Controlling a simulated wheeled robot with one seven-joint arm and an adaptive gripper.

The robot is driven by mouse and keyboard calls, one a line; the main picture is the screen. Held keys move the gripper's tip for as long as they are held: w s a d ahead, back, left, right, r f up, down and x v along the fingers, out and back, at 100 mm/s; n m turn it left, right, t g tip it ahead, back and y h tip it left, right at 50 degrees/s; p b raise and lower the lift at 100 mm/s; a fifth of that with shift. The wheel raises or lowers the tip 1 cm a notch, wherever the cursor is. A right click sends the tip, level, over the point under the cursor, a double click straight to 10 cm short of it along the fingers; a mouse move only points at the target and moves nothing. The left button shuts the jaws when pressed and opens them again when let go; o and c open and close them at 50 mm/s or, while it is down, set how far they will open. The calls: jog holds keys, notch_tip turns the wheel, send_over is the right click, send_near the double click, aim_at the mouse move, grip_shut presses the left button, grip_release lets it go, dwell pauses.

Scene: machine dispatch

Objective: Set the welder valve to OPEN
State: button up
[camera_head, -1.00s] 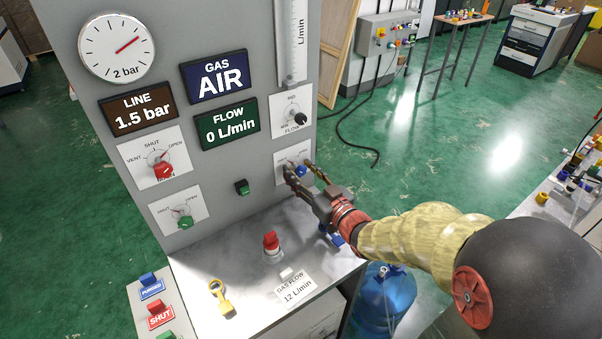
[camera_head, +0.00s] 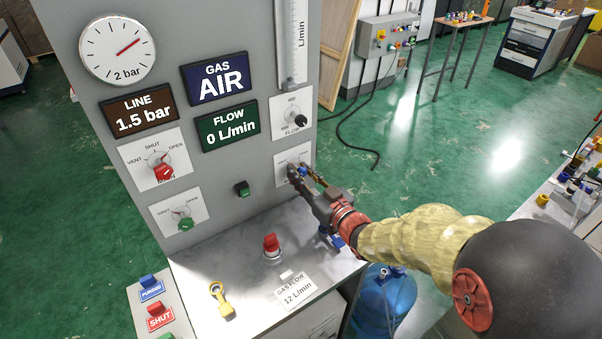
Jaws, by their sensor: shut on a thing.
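A small white valve plate (camera_head: 281,177) is at the lower right of the grey panel, with a blue knob (camera_head: 303,172) on it. My gripper (camera_head: 299,170) reaches to this plate from the right. Its dark fingers are shut on the blue knob and hide most of it. The plate's lettering is too small and too covered to read, so I cannot tell the knob's setting or whether it is named welder. A red knob (camera_head: 163,172) sits on a plate marked VENT, SHUT and OPEN. A green knob (camera_head: 185,223) sits on a smaller plate below it.
A black flow knob (camera_head: 301,121) is just above my gripper. A red-capped button (camera_head: 271,243), a yellow tag (camera_head: 222,298) and a GAS FLOW card (camera_head: 295,290) are on the ledge below. A blue bottle (camera_head: 382,290) stands beneath my arm.

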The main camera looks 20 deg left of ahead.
jog(key=shift+m, duration=0.4)
grip_shut()
jog(key=m+p, duration=0.2)
jog(key=m, duration=0.2)
jog(key=shift+p, duration=0.35)
jog(key=m+p, duration=0.2)
jog(key=m, duration=0.2)
jog(key=shift+r+m, duration=0.1)
jog(key=shift+m, duration=0.2)
jog(key=m+p, duration=0.3)
jog(key=m, duration=0.2)
jog(key=shift+m+p, duration=0.85)
jog(key=shift+m, duration=0.85)
jog(key=shift+s+m, duration=0.1)
jog(key=shift+m, duration=0.2)
jog(key=o, duration=1.1)
grip_release()
jog(key=shift+c, duration=0.2)
jog(key=shift+o, duration=0.4)
